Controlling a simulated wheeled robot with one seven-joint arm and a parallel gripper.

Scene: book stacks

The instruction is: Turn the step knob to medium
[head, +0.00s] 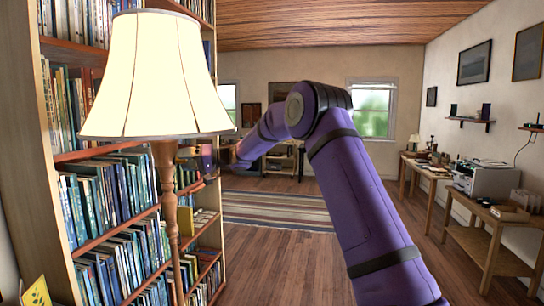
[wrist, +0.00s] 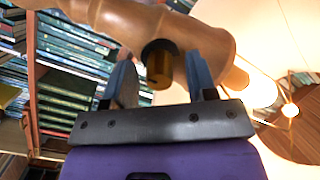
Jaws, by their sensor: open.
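A lamp stands close on the left, with a pale cream shade (head: 158,80) and a turned wooden post (head: 171,225). The step knob (wrist: 158,68) is a small brass cylinder in a dark collar on the post, seen in the wrist view. My gripper (wrist: 160,76) is open. Its two blue fingers lie one on each side of the knob, with a visible gap on both sides. In the head view my gripper (head: 190,153) reaches the post just below the shade. The knob's setting cannot be read, and the knob is hard to make out in the head view.
A tall bookcase (head: 48,130) full of books stands behind the lamp. A side table (head: 490,225) with a printer (head: 486,181) is along the right wall. A striped rug (head: 270,209) lies on the open wooden floor.

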